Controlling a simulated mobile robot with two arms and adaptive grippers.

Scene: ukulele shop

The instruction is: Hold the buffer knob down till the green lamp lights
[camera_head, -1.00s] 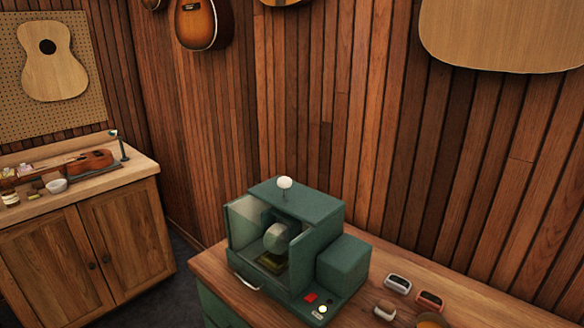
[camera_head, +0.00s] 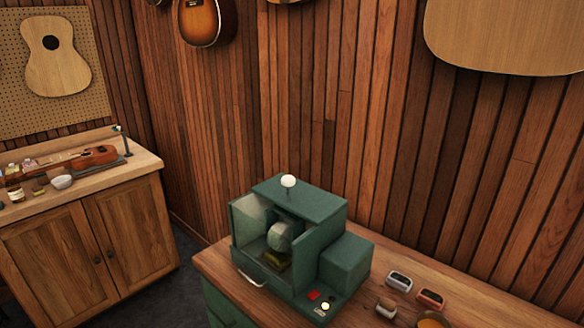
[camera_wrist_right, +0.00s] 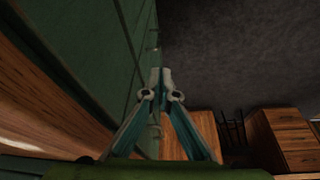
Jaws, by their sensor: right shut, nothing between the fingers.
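The green buffer machine (camera_head: 345,262) stands on the wooden counter in the head view, with its pale round wheel (camera_head: 280,236) inside an open-fronted housing. A white round knob (camera_head: 288,181) stands on a thin stem on top. On the front panel are a red switch (camera_head: 314,295) and a small lamp (camera_head: 325,306) glowing pale yellow. No green light shows. My right gripper (camera_wrist_right: 161,77) is in the right wrist view, shut and empty, beside a dark green panelled surface. Neither gripper is in the head view, so the right one's distance from the knob cannot be told.
Several small blocks, one of them a red-edged block (camera_head: 430,299), lie right of the machine beside an amber dish (camera_head: 432,321). A wooden cabinet (camera_head: 95,245) with a ukulele (camera_head: 95,157) on it stands at left. Dark floor (camera_wrist_right: 240,50) shows in the wrist view.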

